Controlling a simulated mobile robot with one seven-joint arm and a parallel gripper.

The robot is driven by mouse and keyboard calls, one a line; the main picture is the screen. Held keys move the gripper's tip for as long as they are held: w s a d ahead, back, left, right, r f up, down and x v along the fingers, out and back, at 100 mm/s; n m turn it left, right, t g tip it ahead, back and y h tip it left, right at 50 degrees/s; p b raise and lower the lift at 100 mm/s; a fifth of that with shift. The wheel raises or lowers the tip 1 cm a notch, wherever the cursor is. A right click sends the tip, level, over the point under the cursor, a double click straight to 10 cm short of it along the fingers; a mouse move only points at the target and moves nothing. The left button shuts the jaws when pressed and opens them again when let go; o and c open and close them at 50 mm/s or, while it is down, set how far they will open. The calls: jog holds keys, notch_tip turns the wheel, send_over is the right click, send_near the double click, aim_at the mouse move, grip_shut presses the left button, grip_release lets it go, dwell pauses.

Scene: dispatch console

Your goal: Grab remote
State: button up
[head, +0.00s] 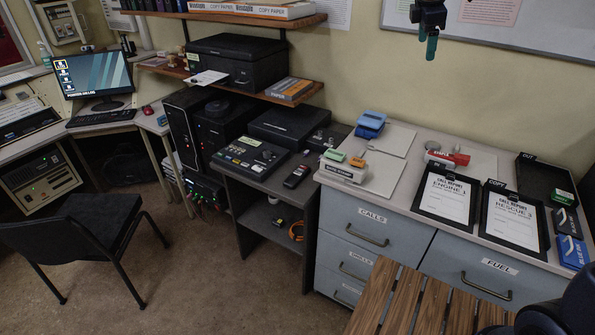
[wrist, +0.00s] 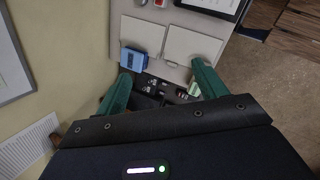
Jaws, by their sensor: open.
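The remote (head: 297,175) looks like a dark handheld unit with a small reddish patch. It lies on the low grey desk (head: 272,184) in the head view, right of a keypad console. My gripper (head: 431,48) hangs high at the top right of the head view, in front of the whiteboard and far from the remote. In the wrist view my gripper (wrist: 162,75) shows two green fingers spread apart with nothing held between them. I cannot make out the remote in the wrist view.
The keypad console (head: 250,154) sits beside the remote. A shelf (head: 292,97) with paper overhangs the desk's back. The drawer cabinet (head: 373,212) stands right of the desk, bearing clipboards, a blue punch (head: 370,124) and stamps. A slatted wooden bench (head: 400,300) and a chair (head: 85,235) stand in front.

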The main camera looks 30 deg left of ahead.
jog(key=s+a+f+n, duration=0.2)
jog(key=a+n, duration=0.2)
jog(key=a, duration=0.6)
jog(key=s+a+f+n, duration=0.2)
jog(key=a+n, duration=0.1)
jog(key=a, duration=0.8)
jog(key=n, duration=0.6)
send_over(297, 173)
jog(key=s, duration=0.5)
notch_tip(297, 173, down, 39)
jog(key=shift+y, duration=0.4)
jog(key=x, duration=1.1)
jog(key=shift+w, duration=0.15)
jog(key=c, duration=1.1)
jog(key=shift+r, duration=0.1)
